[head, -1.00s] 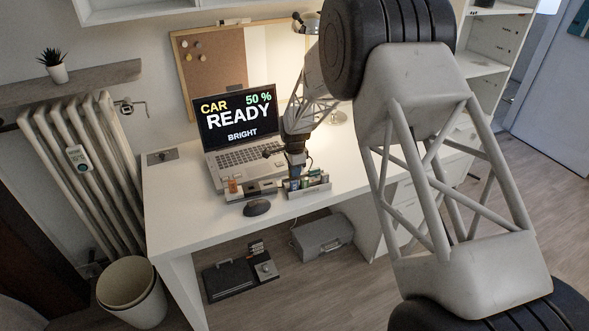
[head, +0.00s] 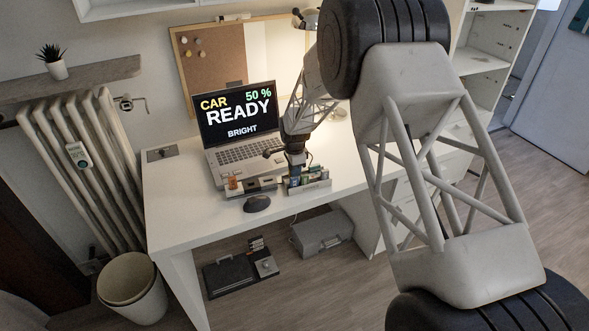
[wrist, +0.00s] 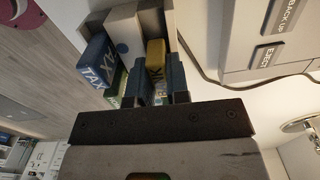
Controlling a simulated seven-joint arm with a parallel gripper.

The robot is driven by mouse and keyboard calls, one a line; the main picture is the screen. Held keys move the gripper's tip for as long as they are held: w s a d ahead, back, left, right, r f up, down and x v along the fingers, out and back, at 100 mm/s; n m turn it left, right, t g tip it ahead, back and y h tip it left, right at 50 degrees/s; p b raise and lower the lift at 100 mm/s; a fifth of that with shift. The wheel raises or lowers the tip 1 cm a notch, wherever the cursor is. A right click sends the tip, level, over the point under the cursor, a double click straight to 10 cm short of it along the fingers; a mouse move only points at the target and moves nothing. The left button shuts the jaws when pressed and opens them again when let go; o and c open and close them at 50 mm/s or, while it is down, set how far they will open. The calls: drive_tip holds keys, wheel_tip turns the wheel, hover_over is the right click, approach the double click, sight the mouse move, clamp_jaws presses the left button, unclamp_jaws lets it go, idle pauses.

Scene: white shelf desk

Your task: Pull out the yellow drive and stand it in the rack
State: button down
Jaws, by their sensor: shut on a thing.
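The yellow drive (wrist: 155,54) is between the fingers of my gripper (wrist: 157,88) in the wrist view, its top end showing past the fingertips. My gripper is shut on it. The grey rack (wrist: 171,22) lies directly ahead of the fingers, and the drive is at or inside the rack. Whether it rests on the rack floor cannot be told. A blue drive marked TAX (wrist: 98,62) and a pale drive (wrist: 124,30) are beside it, with a green one partly hidden. In the head view my gripper (head: 295,166) is over the rack (head: 308,185); the yellow drive cannot be made out there.
A grey device with BACK UP and EJECT buttons (wrist: 248,72) is to the right in the wrist view. The laptop (head: 238,130) stands behind. An orange item (head: 232,182) and a dark mouse (head: 257,203) are left of the rack. The left desk top is mostly clear.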

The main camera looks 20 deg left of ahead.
drive_tip(key=shift+f, duration=0.25)
drive_tip(key=c, duration=1)
unclamp_jaws()
drive_tip(key=shift+r, duration=3.9)
